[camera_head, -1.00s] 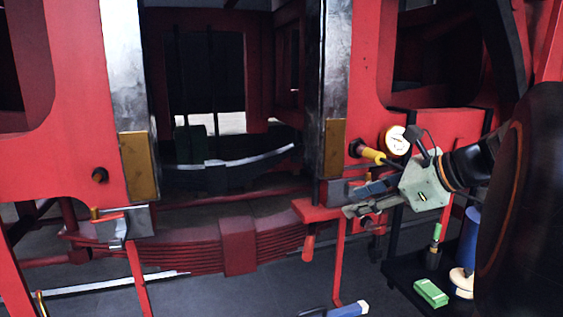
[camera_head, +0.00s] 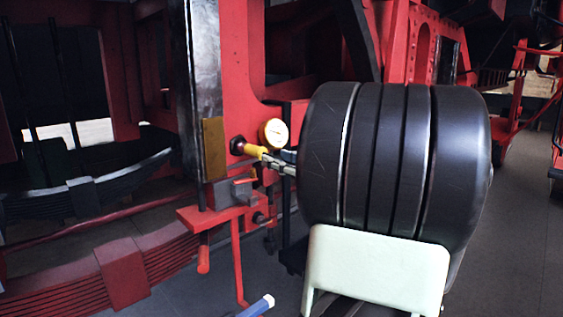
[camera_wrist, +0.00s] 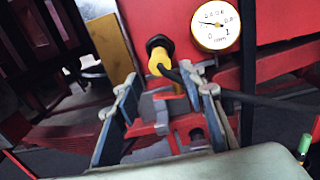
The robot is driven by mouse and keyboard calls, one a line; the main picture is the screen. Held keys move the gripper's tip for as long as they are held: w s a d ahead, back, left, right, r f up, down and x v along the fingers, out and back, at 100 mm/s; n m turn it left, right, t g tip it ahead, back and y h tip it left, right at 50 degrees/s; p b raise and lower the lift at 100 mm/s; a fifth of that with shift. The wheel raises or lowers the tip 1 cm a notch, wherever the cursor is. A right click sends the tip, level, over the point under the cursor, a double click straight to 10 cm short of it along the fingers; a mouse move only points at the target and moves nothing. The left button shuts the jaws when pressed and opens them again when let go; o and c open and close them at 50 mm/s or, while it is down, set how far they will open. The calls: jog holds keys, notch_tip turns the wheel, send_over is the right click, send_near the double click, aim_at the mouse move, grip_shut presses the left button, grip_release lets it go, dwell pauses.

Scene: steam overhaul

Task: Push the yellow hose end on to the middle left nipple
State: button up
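The yellow hose end (camera_head: 255,151) points at a dark round fitting (camera_head: 237,145) on the red frame, where the nipple is. In the wrist view the yellow hose end (camera_wrist: 160,64) meets the dark fitting (camera_wrist: 158,44); how far it is pushed on cannot be told. Its black hose (camera_wrist: 262,100) runs off to the right, past the right finger. My gripper (camera_wrist: 166,88) is open, its two fingers well apart. The hose end shows between and beyond the fingertips, not clamped. In the head view my arm hides most of the gripper.
A white dial gauge (camera_head: 273,134) sits just right of the hose end and also shows in the wrist view (camera_wrist: 215,25). A brass-coloured plate (camera_head: 214,149) is to the left. A red bracket (camera_head: 215,212) and grey block lie below, close to the fingers.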

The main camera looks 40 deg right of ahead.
aim_at(262, 153)
jog(key=shift+w+a, duration=0.15)
jog(key=shift+w, duration=1.6)
jog(key=shift+w+a, duration=0.15)
jog(key=shift+w, duration=1.55)
grip_shut()
jog(key=shift+s+d, duration=0.2)
jog(key=shift+s, duration=2.5)
